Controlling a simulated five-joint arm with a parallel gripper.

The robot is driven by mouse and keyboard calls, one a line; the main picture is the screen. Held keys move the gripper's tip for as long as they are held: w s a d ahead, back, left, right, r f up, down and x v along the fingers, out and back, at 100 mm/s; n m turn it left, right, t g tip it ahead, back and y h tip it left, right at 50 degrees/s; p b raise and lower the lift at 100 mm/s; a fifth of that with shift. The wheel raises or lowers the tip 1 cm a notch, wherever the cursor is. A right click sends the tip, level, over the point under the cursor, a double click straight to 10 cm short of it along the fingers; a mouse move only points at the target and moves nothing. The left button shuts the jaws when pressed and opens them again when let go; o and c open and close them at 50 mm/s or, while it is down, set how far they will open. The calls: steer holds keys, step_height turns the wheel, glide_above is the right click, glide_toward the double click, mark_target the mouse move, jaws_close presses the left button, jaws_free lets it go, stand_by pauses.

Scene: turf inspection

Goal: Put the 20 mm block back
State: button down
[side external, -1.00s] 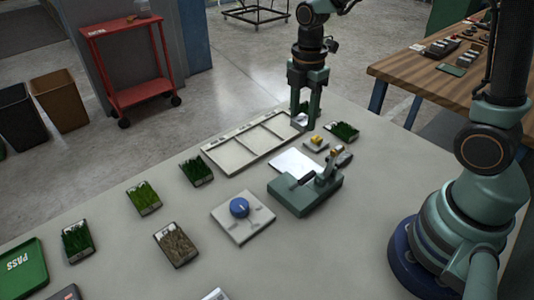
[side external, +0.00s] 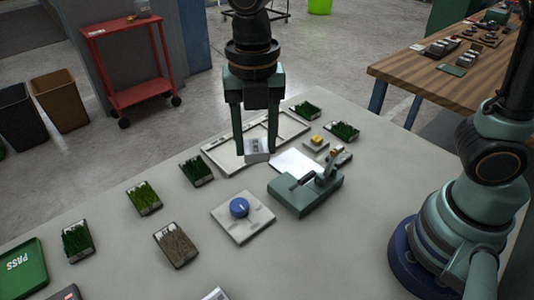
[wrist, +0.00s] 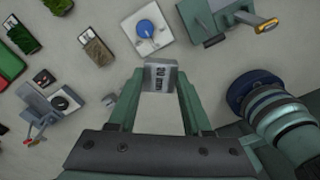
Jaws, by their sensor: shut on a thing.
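My gripper (side external: 255,147) is shut on a grey metal block (side external: 257,155) with dark marking. The block hangs at the fingertips, in front of the tray in the side view. In the wrist view the block (wrist: 160,77) sits between the tips of both fingers, with its marking upside down and too small to read surely. A pale tray (side external: 221,163) with several compartments lies behind the gripper, which hides part of it.
A plate with a blue knob (side external: 239,208) and a green press-like device (side external: 306,195) stand nearby. Turf samples (side external: 196,171) lie around the tray. A white sheet (side external: 291,162) lies beside the device. A green PASS tray (side external: 22,266) is at the left.

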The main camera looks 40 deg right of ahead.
mark_target(252, 279)
steer(key=s+a+n, duration=0.7)
steer(key=s+a, duration=0.2)
steer(key=f, duration=2)
steer(key=shift+w+f, duration=0.15)
steer(key=shift+w, duration=0.1)
steer(key=shift+c, duration=1.7)
jaws_free()
steer(key=shift+f, duration=0.1)
